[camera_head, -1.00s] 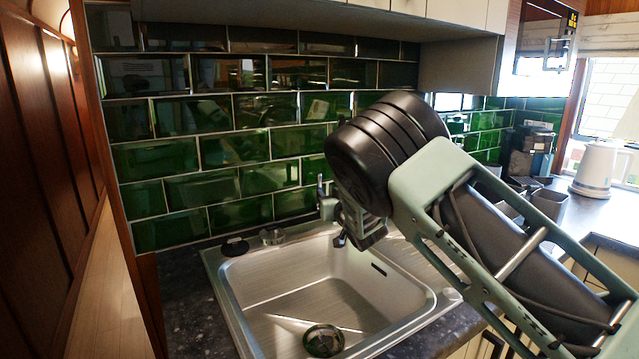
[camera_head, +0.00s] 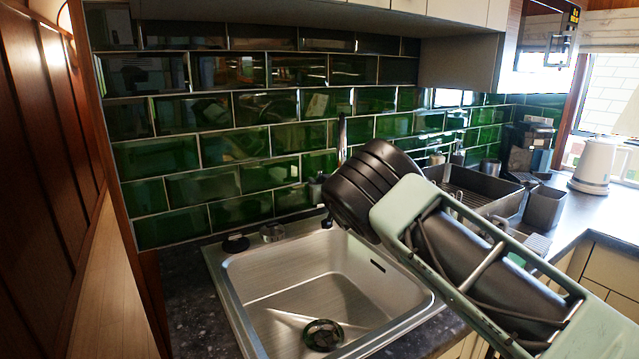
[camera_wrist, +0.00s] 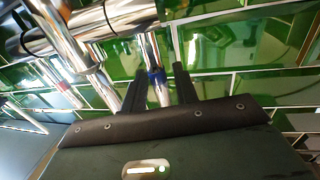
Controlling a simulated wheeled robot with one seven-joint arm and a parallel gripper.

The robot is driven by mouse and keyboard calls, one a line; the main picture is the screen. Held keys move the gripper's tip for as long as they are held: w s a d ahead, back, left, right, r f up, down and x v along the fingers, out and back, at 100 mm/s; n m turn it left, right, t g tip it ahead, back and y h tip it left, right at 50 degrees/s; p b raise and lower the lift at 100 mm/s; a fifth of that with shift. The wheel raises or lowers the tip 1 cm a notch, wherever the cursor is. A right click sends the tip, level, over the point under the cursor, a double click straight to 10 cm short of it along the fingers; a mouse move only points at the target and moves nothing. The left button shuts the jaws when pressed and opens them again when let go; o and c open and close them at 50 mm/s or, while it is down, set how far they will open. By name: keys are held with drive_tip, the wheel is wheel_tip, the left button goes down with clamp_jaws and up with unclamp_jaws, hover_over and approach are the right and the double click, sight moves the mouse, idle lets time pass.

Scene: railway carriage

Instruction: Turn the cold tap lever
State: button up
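In the wrist view the tap (camera_wrist: 75,45) is a bright chrome body with thick crossing pipes at the upper left. A thin chrome lever (camera_wrist: 157,92) with a blue mark stands between the two dark fingers of my gripper (camera_wrist: 159,70). The fingers are apart, one on each side of the lever; I cannot tell whether either touches it. In the head view part of the tap (camera_head: 317,190) shows at the back edge of the sink (camera_head: 235,300), just left of my wrist. My wrist hides the fingers and the lever there.
Green wall tiles (camera_head: 240,145) rise close behind the tap. A grey dish rack (camera_head: 470,180), a dark cup (camera_head: 545,207) and a white kettle (camera_head: 597,165) stand on the counter to the right. The sink bowl is empty. A cabinet (camera_head: 458,65) hangs above.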

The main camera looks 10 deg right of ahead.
clamp_jaws()
drive_tip(key=shift+f+b, duration=0.15)
drive_tip(key=shift+b, duration=0.25)
drive_tip(key=b, duration=0.1)
drive_tip(key=t+b, duration=0.1)
drive_tip(key=b, duration=0.1)
drive_tip(key=shift+s+d+f, duration=0.1)
drive_tip(key=shift+s+f, duration=0.15)
drive_tip(key=shift+f, duration=0.05)
drive_tip(key=b, duration=0.3)
drive_tip(key=t+b, duration=0.1)
drive_tip(key=b, duration=0.2)
drive_tip(key=shift+s+d+f+m, duration=0.1)
drive_tip(key=shift+s+f+m, duration=0.1)
drive_tip(key=shift+s+m, duration=0.15)
drive_tip(key=s+t+b, duration=0.1)
drive_tip(key=b, duration=0.3)
drive_tip(key=m+t+b, duration=0.1)
drive_tip(key=t+b, duration=0.1)
drive_tip(key=b, duration=0.3)
drive_tip(key=s+d+t+b, duration=0.1)
drive_tip(key=t+b, duration=0.1)
drive_tip(key=b, duration=0.2)
drive_tip(key=shift+s+f+m, duration=0.25)
drive_tip(key=shift+s, duration=0.05)
drive_tip(key=shift+s+r+t+b, duration=0.15)
drive_tip(key=shift+t+b, duration=0.15)
drive_tip(key=shift+b, duration=0.3)
